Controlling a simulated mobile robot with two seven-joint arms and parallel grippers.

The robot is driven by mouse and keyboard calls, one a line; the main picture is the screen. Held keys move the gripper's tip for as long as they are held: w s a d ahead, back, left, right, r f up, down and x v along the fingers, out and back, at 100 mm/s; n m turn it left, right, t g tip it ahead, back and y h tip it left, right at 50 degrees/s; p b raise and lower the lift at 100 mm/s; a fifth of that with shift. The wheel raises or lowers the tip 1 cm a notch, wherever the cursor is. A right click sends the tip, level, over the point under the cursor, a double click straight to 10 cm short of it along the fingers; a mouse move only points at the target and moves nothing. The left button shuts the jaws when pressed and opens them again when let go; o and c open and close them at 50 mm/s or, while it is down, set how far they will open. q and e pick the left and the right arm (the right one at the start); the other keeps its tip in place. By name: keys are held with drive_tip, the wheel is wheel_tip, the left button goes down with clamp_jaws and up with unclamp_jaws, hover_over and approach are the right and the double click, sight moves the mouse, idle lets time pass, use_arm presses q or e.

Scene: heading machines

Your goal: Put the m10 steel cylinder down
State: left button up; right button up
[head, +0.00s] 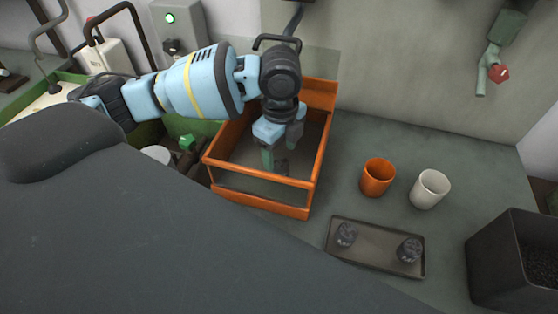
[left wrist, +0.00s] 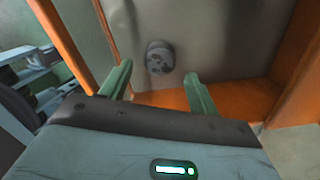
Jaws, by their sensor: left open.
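A short dark steel cylinder (head: 281,169) rests on the floor of the orange open-front bin (head: 262,204). In the left wrist view the cylinder (left wrist: 160,57) shows a round, marked end and stands apart from the fingers, beyond the gap between their tips. My left gripper (head: 281,147) reaches down into the bin above the cylinder. Its green fingers (left wrist: 158,76) are spread with nothing between them. The cylinder is partly hidden by the gripper in the head view. My right gripper is not in view.
A dark tray (head: 377,253) holds two similar dark cylinders (head: 346,235). An orange cup (head: 378,177) and a white cup (head: 429,189) stand behind it. A dark box (head: 515,260) is at right. The bin's orange walls stand close around my gripper.

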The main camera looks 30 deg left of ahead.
sight(280, 163)
use_arm(q)
wheel_tip(280, 163, up, 6)
drive_tip(key=shift+r, duration=0.25)
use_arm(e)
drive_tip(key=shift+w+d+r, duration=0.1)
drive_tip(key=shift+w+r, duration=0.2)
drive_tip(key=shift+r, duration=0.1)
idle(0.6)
use_arm(q)
drive_tip(key=shift+c, duration=0.3)
